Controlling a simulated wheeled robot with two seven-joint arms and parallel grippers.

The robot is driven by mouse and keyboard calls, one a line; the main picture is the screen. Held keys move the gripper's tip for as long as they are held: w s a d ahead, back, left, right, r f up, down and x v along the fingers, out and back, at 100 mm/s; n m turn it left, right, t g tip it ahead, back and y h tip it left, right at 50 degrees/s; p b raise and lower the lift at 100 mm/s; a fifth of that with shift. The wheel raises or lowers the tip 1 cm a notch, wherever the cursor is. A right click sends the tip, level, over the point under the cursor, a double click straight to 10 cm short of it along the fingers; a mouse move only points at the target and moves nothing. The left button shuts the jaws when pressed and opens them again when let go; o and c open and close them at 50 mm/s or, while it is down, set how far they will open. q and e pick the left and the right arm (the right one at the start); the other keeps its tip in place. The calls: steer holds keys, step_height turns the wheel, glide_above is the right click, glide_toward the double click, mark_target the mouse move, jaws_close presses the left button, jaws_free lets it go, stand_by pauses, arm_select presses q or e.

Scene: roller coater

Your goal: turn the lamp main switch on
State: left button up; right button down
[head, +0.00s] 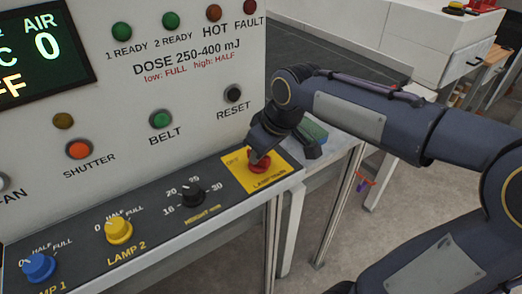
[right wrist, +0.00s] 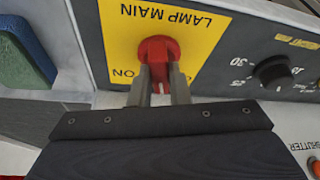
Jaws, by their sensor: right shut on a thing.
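The lamp main switch is a red rotary knob (head: 259,166) on a yellow plate (head: 240,176) at the right end of the sloped control panel. The knob (right wrist: 158,48) shows upside down in the right wrist view, with ON left of my fingers and the other label mostly hidden. My right gripper (head: 262,156) comes from above and its fingers (right wrist: 160,82) are shut on the knob's grip. The knob's exact pointing direction is partly hidden by the fingers. My left gripper is not in view.
Left of the switch are a black height knob (head: 191,194), a yellow lamp 2 knob (head: 118,230) and a blue lamp 1 knob (head: 38,267). The display (head: 40,50) reads AIR 0. A green-and-blue block (right wrist: 25,50) lies beside the panel. A dark conveyor (head: 330,55) runs behind.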

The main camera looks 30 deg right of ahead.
steer(key=m+h, duration=0.1)
steer(key=m, duration=0.1)
steer(key=m+h, duration=0.1)
steer(key=m, duration=0.2)
steer(key=shift+a+m+b, duration=0.2)
steer(key=shift+m+b, duration=0.1)
steer(key=shift+b, duration=0.1)
steer(key=m+h, duration=0.1)
steer(key=m, duration=0.2)
steer(key=shift+h+b, duration=0.3)
steer(key=shift+b, duration=0.1)
steer(key=shift+w+a+m+g+h+b, duration=0.1)
steer(key=shift+m+g+h+b, duration=0.3)
steer(key=shift+m, duration=1.3)
steer(key=c, duration=1.4)
jaws_free()
steer(key=shift+o, duration=0.2)
steer(key=v, duration=0.8)
steer(key=shift+p, duration=0.35)
steer(key=shift+f, duration=0.1)
